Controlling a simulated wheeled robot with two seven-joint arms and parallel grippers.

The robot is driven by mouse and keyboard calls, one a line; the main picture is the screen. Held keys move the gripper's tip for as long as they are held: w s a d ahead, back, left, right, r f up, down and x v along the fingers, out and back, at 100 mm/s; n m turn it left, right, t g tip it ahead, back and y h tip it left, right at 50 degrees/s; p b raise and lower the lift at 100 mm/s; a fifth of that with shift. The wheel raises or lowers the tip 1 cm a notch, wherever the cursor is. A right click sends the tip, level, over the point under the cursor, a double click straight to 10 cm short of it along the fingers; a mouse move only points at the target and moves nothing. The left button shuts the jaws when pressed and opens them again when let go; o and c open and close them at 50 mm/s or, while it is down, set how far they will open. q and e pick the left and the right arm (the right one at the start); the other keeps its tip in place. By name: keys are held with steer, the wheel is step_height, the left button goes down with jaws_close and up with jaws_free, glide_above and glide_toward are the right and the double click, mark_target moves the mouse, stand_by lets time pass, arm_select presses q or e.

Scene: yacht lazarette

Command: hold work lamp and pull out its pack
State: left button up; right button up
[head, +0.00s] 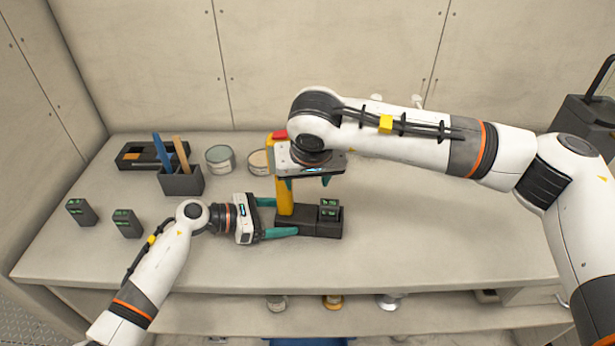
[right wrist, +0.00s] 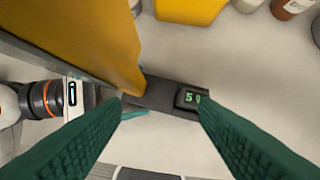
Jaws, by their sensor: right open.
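The work lamp has a yellow post (head: 284,196) on a dark base (head: 300,224). Its pack (head: 329,208), a dark block with green marks, sits upright at the base's right end. My left gripper (head: 285,217) is open at the foot of the post, its teal fingers well apart, one beyond the post and one in front. My right gripper (head: 308,182) is open and points down above the base, hiding part of the lamp head. In the right wrist view, the yellow lamp (right wrist: 90,40) fills the upper left, and the pack (right wrist: 190,98) shows below, near the right fingertip.
Two dark packs (head: 80,212) (head: 126,223) stand at the bench's left. The bench right of the lamp (head: 430,230) is clear.

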arm_select(q)
steer(key=c, duration=0.4)
steer(key=shift+o, duration=0.2)
steer(key=o, duration=1)
steer(key=shift+c, duration=0.2)
steer(key=shift+a, duration=0.15)
steer(key=shift+s+a+r, duration=0.2)
steer(key=shift+a, duration=0.35)
steer(key=shift+d, duration=0.2)
steer(key=shift+w+d+f, duration=0.2)
steer(key=shift+d, duration=0.35)
steer(key=c, duration=1)
